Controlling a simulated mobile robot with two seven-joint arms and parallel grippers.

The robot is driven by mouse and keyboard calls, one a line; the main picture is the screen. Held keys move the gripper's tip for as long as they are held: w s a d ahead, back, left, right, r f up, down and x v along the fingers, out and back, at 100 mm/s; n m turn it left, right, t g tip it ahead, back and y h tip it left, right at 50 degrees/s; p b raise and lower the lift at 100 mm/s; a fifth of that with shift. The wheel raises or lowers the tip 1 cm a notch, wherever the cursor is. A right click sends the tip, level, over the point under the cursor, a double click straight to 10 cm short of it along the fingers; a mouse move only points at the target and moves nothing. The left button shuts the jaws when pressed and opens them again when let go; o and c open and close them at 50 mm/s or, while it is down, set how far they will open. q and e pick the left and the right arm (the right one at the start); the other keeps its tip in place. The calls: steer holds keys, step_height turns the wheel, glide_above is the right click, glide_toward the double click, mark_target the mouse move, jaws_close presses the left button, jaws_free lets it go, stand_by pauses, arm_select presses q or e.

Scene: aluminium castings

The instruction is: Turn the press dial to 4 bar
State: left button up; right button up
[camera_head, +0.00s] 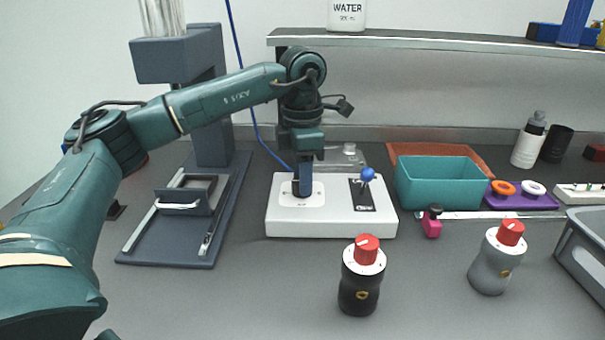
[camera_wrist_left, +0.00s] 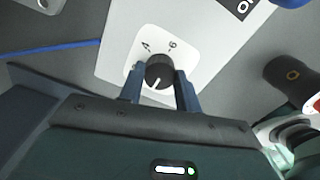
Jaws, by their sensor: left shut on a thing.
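The press dial (camera_wrist_left: 160,71) is a black round knob on a white label plate (camera_wrist_left: 190,45). The numerals 4 and 6 show on the plate above the knob in the wrist view. A white mark on the knob points down and slightly left in that view, away from both numerals. My left gripper (camera_head: 302,190) points down onto the white control box (camera_head: 330,222). Its two blue fingers, also in the wrist view (camera_wrist_left: 160,88), are shut on the dial from both sides. The fingers hide the dial in the head view. My right gripper is not in view.
A blue-knobbed lever (camera_head: 367,175) stands on the box's right side. The dark press (camera_head: 200,230) is to the left. A black bottle (camera_head: 358,292) and a grey bottle (camera_head: 488,270), both red-capped, stand in front. A teal bin (camera_head: 440,185) is behind right.

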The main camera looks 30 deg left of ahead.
arm_select(q)
steer(key=shift+c, duration=0.8)
